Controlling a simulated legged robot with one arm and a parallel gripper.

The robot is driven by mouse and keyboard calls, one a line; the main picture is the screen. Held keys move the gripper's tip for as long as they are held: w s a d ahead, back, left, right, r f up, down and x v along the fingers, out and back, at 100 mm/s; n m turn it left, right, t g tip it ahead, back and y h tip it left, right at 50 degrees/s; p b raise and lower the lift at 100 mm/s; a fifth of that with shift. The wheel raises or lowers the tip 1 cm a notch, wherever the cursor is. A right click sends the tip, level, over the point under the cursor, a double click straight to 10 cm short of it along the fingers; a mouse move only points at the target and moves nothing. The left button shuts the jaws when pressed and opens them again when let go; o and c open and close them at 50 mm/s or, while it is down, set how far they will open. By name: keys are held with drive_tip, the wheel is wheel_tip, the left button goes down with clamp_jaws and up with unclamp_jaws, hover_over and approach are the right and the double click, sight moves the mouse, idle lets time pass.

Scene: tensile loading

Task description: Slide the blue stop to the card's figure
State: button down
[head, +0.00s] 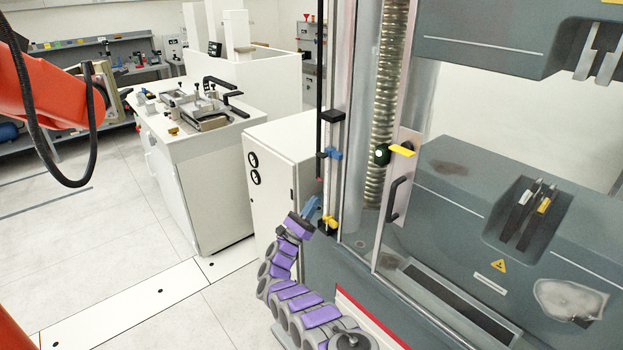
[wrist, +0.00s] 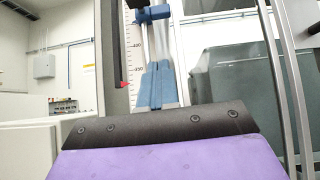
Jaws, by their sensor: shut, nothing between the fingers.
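The blue stop (head: 333,153) sits on the upright rail at the left of the testing machine. In the wrist view the blue stop (wrist: 152,14) is at the top, above the fingers. A white scale (wrist: 137,58) beside it shows the figures 400 and 350, and a small red mark (wrist: 124,84) lies to its left. My gripper (head: 312,205) has blue fingers and is below the blue stop, apart from it. In the wrist view my gripper (wrist: 155,68) is shut and empty, pointing up along the rail. I cannot make out the card.
A yellow stop (head: 330,222) is low on the rail, close beside my fingers. A yellow-tipped latch (head: 401,150) and a black door handle (head: 396,198) are to the right. A white cabinet (head: 283,160) stands behind my arm. The floor at left is clear.

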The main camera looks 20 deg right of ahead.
sight(337, 159)
drive_tip(key=shift+m+g, duration=0.3)
drive_tip(key=shift+g, duration=0.2)
drive_tip(key=x, duration=1)
drive_tip(key=shift+s+d+r+b, duration=0.1)
drive_tip(key=shift+s+d+b, duration=0.1)
drive_tip(key=shift+b, duration=0.15)
drive_tip(key=shift+s+a+r+b, duration=0.1)
drive_tip(key=shift+r+b, duration=0.3)
drive_tip(key=shift+r, duration=1.45)
drive_tip(key=shift+r+p, duration=0.15)
drive_tip(key=shift+p, duration=0.15)
drive_tip(key=shift+r+p, duration=0.3)
drive_tip(key=shift+p, duration=0.35)
drive_tip(key=shift+f, duration=0.1)
